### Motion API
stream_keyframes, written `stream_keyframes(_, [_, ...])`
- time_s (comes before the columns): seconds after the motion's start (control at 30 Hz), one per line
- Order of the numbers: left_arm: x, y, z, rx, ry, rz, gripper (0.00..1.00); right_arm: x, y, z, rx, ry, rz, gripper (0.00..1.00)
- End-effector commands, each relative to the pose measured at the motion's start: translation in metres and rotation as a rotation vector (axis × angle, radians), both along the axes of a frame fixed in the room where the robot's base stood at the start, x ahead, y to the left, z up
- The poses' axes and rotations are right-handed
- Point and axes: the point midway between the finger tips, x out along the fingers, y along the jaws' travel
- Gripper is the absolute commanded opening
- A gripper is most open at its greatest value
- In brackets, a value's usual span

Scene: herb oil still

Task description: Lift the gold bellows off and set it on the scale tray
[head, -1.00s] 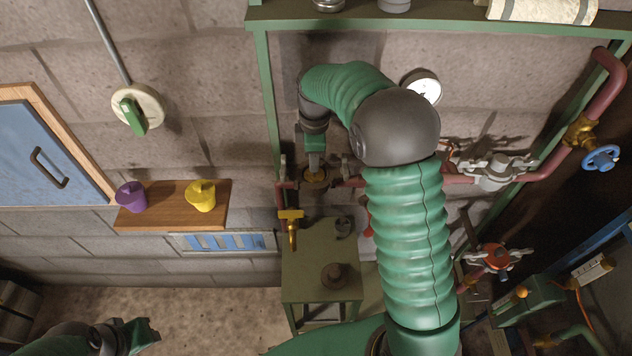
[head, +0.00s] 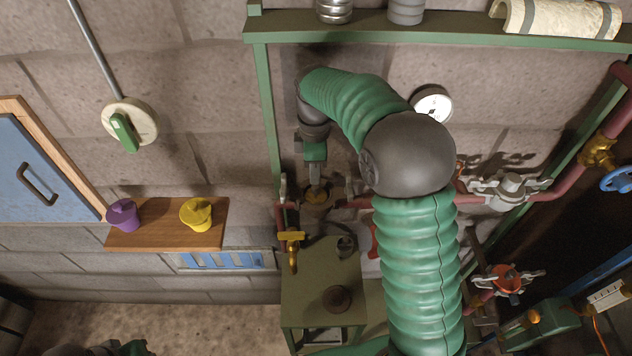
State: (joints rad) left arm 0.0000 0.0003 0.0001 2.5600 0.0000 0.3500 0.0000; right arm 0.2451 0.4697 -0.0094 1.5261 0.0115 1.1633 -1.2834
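A gold round part (head: 318,199), which looks like the gold bellows, sits in the red pipe line between two upright grey clamp levers. My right gripper (head: 315,184) points down directly over it, with its grey finger end at or just above the gold part. I cannot tell whether the fingers touch or grip it. My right arm hides part of the pipe. My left gripper (head: 132,348) barely shows at the bottom left edge, far from the gold part. I cannot make out a scale tray for certain.
A wooden shelf (head: 155,237) carries a purple pot (head: 123,214) and a yellow pot (head: 196,214). A gauge (head: 433,104) and valves (head: 505,278) lie to the right.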

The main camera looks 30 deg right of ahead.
Motion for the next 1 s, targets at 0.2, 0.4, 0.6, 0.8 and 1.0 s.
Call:
stream_keyframes(0.2, [0.0,0.0,-0.02,0.0,0.0,0.0,0.34,-0.028,0.014,0.018,-0.008,-0.013,0.0,0.0])
stream_keyframes(0.4, [0.0,0.0,-0.038,0.0,0.0,0.0,0.34,-0.066,0.037,0.02,-0.01,-0.017,-0.001,0.0])
stream_keyframes(0.6, [0.0,0.0,-0.056,0.0,0.0,0.0,0.34,-0.109,0.063,0.02,-0.011,-0.018,-0.001,0.0])
stream_keyframes(0.8, [0.0,0.0,-0.066,0.0,0.0,0.0,0.34,-0.144,0.083,0.022,-0.01,-0.016,-0.003,0.0])
stream_keyframes(1.0, [0.0,0.0,-0.067,0.0,0.0,0.0,0.34,-0.154,0.09,0.025,-0.011,-0.016,-0.004,0.0])
